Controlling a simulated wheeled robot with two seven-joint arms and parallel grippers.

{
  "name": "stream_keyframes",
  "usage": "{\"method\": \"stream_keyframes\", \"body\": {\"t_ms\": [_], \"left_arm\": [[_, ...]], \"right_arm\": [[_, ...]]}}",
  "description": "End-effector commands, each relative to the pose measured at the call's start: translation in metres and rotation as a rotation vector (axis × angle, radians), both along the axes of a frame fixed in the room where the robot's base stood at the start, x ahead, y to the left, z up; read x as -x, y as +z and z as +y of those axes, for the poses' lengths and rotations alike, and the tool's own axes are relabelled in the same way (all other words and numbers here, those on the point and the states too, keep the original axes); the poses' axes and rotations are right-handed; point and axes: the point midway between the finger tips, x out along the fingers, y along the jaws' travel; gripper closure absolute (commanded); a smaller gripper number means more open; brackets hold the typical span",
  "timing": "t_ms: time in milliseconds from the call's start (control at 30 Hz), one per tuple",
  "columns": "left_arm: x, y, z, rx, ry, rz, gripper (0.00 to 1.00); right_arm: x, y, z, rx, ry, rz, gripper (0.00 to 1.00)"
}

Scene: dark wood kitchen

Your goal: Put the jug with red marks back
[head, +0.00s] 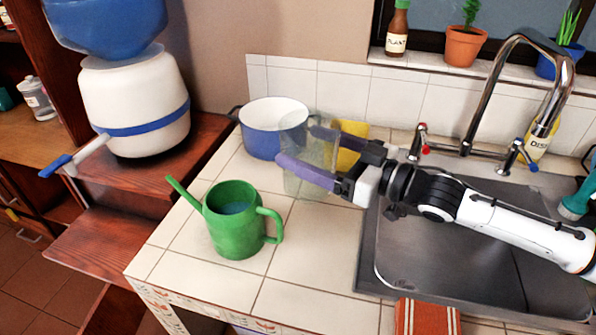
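A clear see-through jug (302,186) stands on the tiled counter, right of the blue and white pot, in the head view. I cannot make out red marks on it. My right gripper (296,145) comes in from the right over the sink. Its two purple fingers are spread apart at the jug, the nearer one across the jug's front and the other toward its back. Whether they press on the jug is unclear. My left gripper is not in view.
A green watering can (233,240) stands in front on the counter. The blue and white pot (262,143) and a yellow sponge-like thing (350,160) are close behind the jug. The sink (440,255) and tall faucet (490,90) are at right. Counter tiles (310,250) in front are clear.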

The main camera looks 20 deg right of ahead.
Motion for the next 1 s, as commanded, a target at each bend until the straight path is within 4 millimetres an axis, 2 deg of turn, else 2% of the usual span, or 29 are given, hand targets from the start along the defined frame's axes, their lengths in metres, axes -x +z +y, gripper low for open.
{"method": "stream_keyframes", "body": {"t_ms": [167,400,767,800,900,1000], "left_arm": [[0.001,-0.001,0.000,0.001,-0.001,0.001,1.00],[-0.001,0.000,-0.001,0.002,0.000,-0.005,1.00],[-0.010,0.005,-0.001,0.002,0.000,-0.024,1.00],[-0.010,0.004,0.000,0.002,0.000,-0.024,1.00],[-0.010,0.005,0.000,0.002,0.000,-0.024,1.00],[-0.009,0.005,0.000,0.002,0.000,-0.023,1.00]], "right_arm": [[0.000,-0.013,0.000,-0.002,0.000,-0.001,0.58],[0.000,-0.045,0.000,-0.002,0.000,-0.001,0.58],[0.000,-0.049,0.000,0.000,0.000,-0.002,0.58],[0.000,-0.051,0.000,0.001,0.000,-0.001,0.17],[0.000,-0.050,0.000,0.000,0.000,-0.001,0.00],[0.000,-0.050,0.000,0.000,0.000,-0.001,0.00]]}}
